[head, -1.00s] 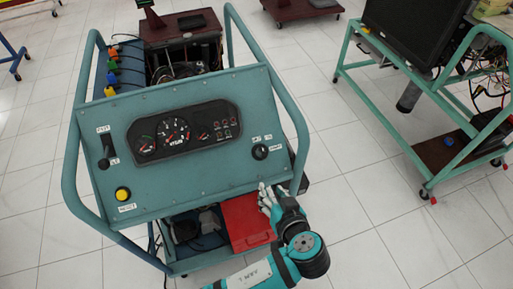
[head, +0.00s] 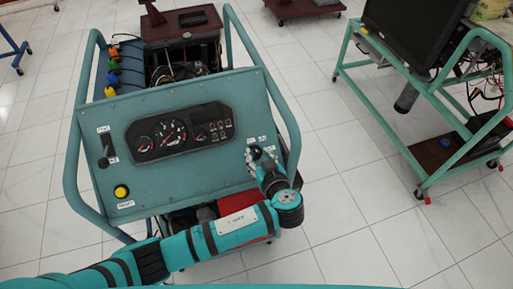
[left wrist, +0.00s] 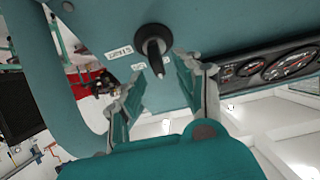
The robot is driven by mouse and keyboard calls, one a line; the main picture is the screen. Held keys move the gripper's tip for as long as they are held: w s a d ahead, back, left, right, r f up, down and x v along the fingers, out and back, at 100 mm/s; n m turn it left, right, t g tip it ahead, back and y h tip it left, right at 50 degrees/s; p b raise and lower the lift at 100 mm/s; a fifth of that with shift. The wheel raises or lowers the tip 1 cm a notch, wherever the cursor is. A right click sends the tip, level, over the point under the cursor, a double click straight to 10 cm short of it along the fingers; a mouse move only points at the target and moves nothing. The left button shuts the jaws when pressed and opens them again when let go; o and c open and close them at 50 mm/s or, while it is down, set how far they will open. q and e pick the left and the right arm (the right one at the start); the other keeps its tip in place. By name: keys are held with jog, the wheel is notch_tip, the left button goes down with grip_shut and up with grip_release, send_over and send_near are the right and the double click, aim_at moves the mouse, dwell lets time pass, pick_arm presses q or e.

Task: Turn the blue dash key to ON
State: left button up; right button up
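The dash key switch (head: 255,152) is at the right end of the teal dash panel (head: 170,185) in the head view. It looks black, not blue. My left gripper (head: 262,160) is right at it and partly covers it. In the left wrist view, the key switch (left wrist: 155,45) is a dark round knob with a thin stem, beside small white labels. My left gripper (left wrist: 160,85) has its fingers apart, with the key just beyond and between the tips. I cannot tell whether a finger touches it. My right gripper is not in view.
A gauge cluster (head: 180,132), a black lever (head: 106,150) and a yellow button (head: 121,191) are on the panel. A teal tube frame (head: 280,110) borders the panel on the right. Another trainer (head: 440,130) stands to the right, with free tiled floor between.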

pick_arm(q)
jog(key=shift+x, duration=1.35)
jog(key=shift+c, duration=0.4)
grip_shut()
